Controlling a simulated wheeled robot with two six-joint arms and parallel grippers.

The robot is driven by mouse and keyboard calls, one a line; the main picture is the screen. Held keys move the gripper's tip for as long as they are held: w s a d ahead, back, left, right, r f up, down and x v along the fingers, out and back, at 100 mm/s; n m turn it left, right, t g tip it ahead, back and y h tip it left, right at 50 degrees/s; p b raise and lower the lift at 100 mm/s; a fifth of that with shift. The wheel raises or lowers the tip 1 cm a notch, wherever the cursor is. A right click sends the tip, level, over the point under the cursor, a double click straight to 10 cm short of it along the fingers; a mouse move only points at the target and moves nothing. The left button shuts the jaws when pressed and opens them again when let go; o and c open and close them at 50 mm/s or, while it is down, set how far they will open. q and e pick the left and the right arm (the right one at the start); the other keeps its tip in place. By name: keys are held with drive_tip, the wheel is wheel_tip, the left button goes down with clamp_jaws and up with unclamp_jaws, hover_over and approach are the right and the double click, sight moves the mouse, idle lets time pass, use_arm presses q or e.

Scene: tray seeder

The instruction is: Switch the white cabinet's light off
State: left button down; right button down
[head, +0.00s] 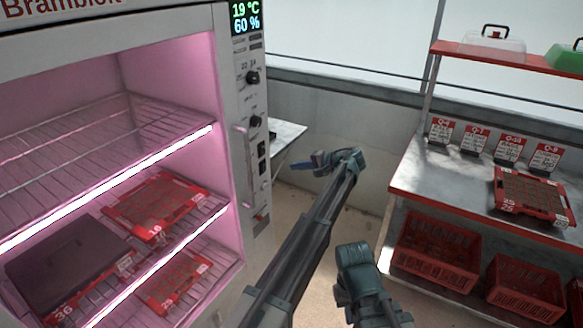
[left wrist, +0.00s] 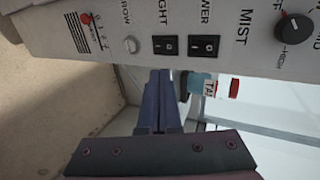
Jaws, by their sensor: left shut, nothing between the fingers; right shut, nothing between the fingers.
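The white cabinet (head: 232,140) stands at the left in the head view, with its light strips (head: 110,185) glowing and its inside lit pink. In the left wrist view its panel (left wrist: 60,35) carries the black light switch (left wrist: 165,45), with a partly cut-off label above, and the power switch (left wrist: 205,46) to its right. My left gripper (head: 297,166) is shut and empty, apart from the panel in the head view. In the left wrist view its fingertips (left wrist: 159,74) show just below the light switch. My right gripper (head: 357,262) is low in the head view, its fingers hidden.
A mist knob (left wrist: 294,28) sits further right on the panel. Red trays (head: 160,207) lie on the cabinet shelves. At the right stands a metal bench (head: 440,185) with signs, a tray and red crates (head: 437,250) below. Open floor lies between cabinet and bench.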

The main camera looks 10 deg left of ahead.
sight(265, 163)
use_arm(q)
drive_tip(key=shift+a+r+b+x, duration=0.15)
drive_tip(key=shift+r+b+x, duration=0.2)
drive_tip(key=shift+x, duration=1.5)
drive_tip(key=shift+a+r+b+x, duration=0.15)
drive_tip(key=shift+r+b+x, duration=0.2)
drive_tip(key=shift+x, duration=1.55)
drive_tip(key=shift+a+r+b+x, duration=0.15)
drive_tip(key=shift+r+b+x, duration=0.2)
drive_tip(key=shift+x, duration=1.5)
drive_tip(key=shift+w, duration=0.15)
drive_tip(key=shift+a, duration=0.1)
drive_tip(key=shift+w+a+r, duration=0.15)
drive_tip(key=shift+a, duration=0.1)
drive_tip(key=shift+r+p, duration=0.1)
drive_tip(key=shift+p, duration=0.25)
